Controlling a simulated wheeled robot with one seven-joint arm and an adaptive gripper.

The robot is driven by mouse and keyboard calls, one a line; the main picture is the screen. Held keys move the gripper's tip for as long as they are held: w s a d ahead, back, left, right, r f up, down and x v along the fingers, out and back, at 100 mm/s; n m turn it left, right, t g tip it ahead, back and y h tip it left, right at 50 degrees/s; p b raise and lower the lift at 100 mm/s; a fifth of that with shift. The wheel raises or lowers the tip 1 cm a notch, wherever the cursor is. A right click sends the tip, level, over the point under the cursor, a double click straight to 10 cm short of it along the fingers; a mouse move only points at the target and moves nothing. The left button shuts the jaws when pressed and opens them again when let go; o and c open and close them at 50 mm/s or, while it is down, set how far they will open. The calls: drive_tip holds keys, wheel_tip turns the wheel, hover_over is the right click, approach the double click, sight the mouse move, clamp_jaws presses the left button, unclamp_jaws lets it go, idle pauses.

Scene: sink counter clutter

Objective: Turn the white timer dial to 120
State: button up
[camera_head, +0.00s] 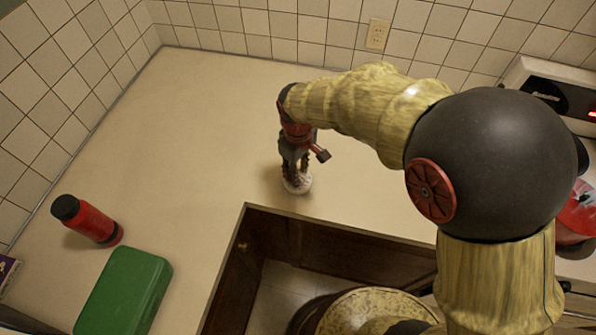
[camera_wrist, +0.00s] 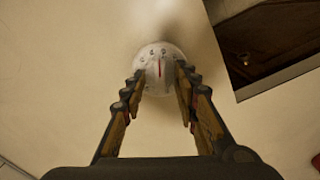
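The white timer dial (camera_head: 298,184) sits on the counter just behind the edge of the dark opening, under my gripper (camera_head: 295,172). In the wrist view the dial (camera_wrist: 160,66) is a round white knob with small dark marks and a red line pointing roughly up the picture. My gripper (camera_wrist: 161,82) points down at it, with one finger at its left side and one at its right. The fingers are apart, and I cannot tell whether they touch the dial. The numbers are too small to read.
A red bottle with a black cap (camera_head: 88,220) and a green box (camera_head: 124,291) are at the left of the counter (camera_head: 200,120). A dark-walled opening (camera_head: 330,243) lies in front of the dial. A device with a red light (camera_head: 548,90) stands at the right.

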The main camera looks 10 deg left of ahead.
drive_tip(key=shift+c, duration=1.4)
clamp_jaws()
